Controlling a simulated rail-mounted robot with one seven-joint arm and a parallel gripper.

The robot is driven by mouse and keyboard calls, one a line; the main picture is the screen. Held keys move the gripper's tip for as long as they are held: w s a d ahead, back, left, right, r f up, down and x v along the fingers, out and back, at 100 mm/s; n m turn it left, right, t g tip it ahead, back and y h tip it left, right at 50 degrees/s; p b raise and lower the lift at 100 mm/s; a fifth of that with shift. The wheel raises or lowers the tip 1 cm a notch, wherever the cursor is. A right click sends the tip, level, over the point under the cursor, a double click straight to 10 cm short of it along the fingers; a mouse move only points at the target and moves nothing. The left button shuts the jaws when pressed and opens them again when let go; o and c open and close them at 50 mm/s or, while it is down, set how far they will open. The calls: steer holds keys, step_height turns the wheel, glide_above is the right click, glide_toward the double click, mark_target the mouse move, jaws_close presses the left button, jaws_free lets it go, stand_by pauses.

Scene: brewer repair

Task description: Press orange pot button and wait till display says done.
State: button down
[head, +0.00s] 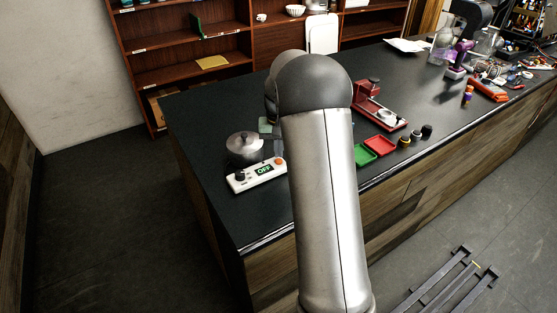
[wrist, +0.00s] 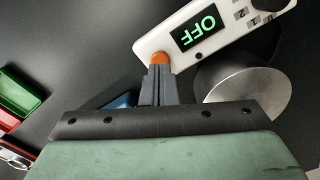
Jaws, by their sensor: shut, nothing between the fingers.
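A white control panel (head: 257,174) sits on the black counter in front of a steel pot (head: 244,148). Its display (head: 264,170) reads OFF in green. The orange button (head: 279,161) is at the panel's right end. In the wrist view the button (wrist: 160,57) shows just beyond the tips of my gripper (wrist: 159,68). The gripper is shut and empty. Its tips overlap the button's edge in the picture; I cannot tell whether they touch it. The display (wrist: 199,28) also reads OFF there, upside down.
The pot's round metal body (wrist: 248,95) is close to the right of the fingers in the wrist view. A green tray (head: 378,145), a red tray (head: 379,147) and a red stand (head: 380,110) are right of my arm. Shelves stand behind the counter.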

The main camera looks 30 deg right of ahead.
mark_target(279, 160)
steer(key=shift+f, duration=0.2)
steer(key=shift+f+b, duration=0.55)
steer(key=shift+f, duration=0.25)
steer(key=shift+r, duration=0.1)
stand_by(0.4)
steer(key=shift+r+p, duration=1.35)
steer(key=shift+r, duration=0.8)
steer(key=shift+r+p, duration=2.05)
steer(key=shift+r, duration=0.95)
stand_by(1.3)
